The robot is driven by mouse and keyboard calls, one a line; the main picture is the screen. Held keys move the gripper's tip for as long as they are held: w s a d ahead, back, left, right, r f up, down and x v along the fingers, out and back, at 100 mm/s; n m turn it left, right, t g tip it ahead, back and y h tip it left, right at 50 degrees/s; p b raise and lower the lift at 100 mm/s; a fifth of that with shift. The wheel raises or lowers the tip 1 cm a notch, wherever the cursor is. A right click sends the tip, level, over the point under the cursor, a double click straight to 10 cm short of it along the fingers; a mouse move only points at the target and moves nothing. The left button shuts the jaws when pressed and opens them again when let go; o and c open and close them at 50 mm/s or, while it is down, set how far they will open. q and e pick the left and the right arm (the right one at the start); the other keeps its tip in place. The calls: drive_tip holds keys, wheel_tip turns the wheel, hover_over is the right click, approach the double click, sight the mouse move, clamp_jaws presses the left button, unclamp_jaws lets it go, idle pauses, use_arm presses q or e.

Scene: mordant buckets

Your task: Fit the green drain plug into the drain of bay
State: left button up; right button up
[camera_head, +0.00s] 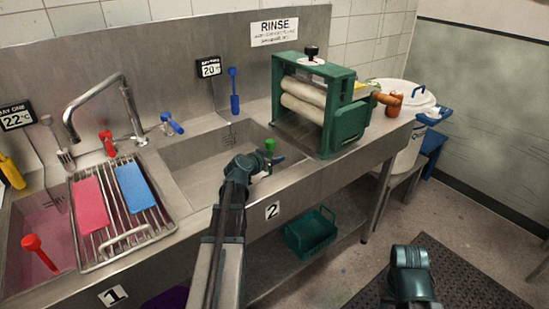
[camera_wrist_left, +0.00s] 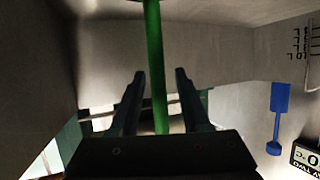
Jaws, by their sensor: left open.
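The green drain plug (camera_head: 270,146) shows its knob just above my left gripper (camera_head: 271,163), over the front right part of bay 2's basin (camera_head: 190,160). In the left wrist view its long green stem (camera_wrist_left: 155,60) runs down the middle. The stem passes between the two parted fingers of my left gripper (camera_wrist_left: 157,90), with gaps on both sides. The plug's lower end and the drain are hidden or out of view, so I cannot tell whether it sits in the drain. My right arm shows at the lower right, but its fingers do not.
Left bay 1 holds pink liquid and a red-handled thing (camera_head: 38,252); a wire rack (camera_head: 125,238) with pink and blue pads (camera_head: 133,187) spans it. A green roller wringer (camera_head: 348,125) stands right of bay 2. A blue tool (camera_head: 234,92) is at the back wall.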

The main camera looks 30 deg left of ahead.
sight(270, 144)
use_arm(q)
drive_tip(key=shift+r, duration=0.25)
drive_tip(key=p+v, duration=0.3)
drive_tip(key=v, duration=0.4)
drive_tip(key=shift+s, duration=0.2)
